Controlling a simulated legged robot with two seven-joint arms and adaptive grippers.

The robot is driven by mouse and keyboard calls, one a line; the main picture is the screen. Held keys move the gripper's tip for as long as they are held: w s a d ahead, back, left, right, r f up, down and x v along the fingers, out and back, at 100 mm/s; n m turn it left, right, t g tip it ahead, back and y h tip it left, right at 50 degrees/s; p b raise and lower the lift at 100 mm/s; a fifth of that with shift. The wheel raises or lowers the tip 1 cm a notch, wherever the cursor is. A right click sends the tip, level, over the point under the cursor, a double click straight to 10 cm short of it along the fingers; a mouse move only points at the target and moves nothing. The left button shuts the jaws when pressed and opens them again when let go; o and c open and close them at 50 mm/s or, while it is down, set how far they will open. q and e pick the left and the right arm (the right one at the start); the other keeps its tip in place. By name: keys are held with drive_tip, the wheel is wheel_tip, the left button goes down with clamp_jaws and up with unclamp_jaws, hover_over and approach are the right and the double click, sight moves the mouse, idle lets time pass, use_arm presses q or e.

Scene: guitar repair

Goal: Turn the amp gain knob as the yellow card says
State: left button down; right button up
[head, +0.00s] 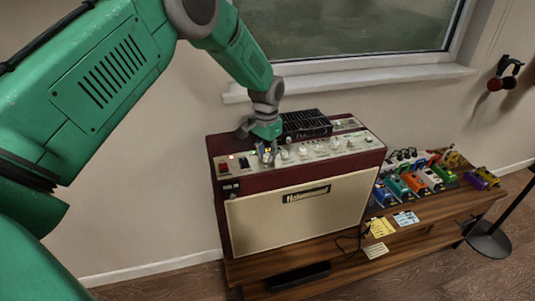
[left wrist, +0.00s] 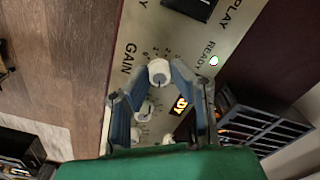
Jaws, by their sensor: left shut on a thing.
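The amp (head: 300,208) is dark red with a cream grille and stands on a wooden bench. Its light control panel (head: 310,148) carries a row of pale knobs. My left gripper (head: 265,153) reaches down to the left part of this panel. In the left wrist view the fingertips (left wrist: 158,70) are shut on the white gain knob (left wrist: 158,73), beside the printed word GAIN. The knob's pointer is too small to read. The yellow card (head: 380,227) lies on the bench right of the amp; its writing is too small to read. My right gripper is not in view.
More white knobs (left wrist: 145,112) sit close to the gain knob between my fingers. A black slotted box (head: 305,122) stands on the amp behind the panel.

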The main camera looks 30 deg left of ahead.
sight(266, 155)
use_arm(q)
drive_tip(key=m, duration=0.4)
drive_tip(key=shift+a+r+m, duration=0.1)
drive_tip(key=shift+m, duration=0.2)
drive_tip(key=shift+w+m, duration=0.1)
drive_tip(key=shift+m, duration=2.2)
drive_tip(key=shift+r, duration=0.1)
drive_tip(key=c, duration=1.4)
unclamp_jaws()
drive_tip(key=shift+c, duration=0.2)
drive_tip(key=shift+a, duration=0.1)
wheel_tip(266, 155, up, 12)
drive_tip(key=shift+a, duration=0.1)
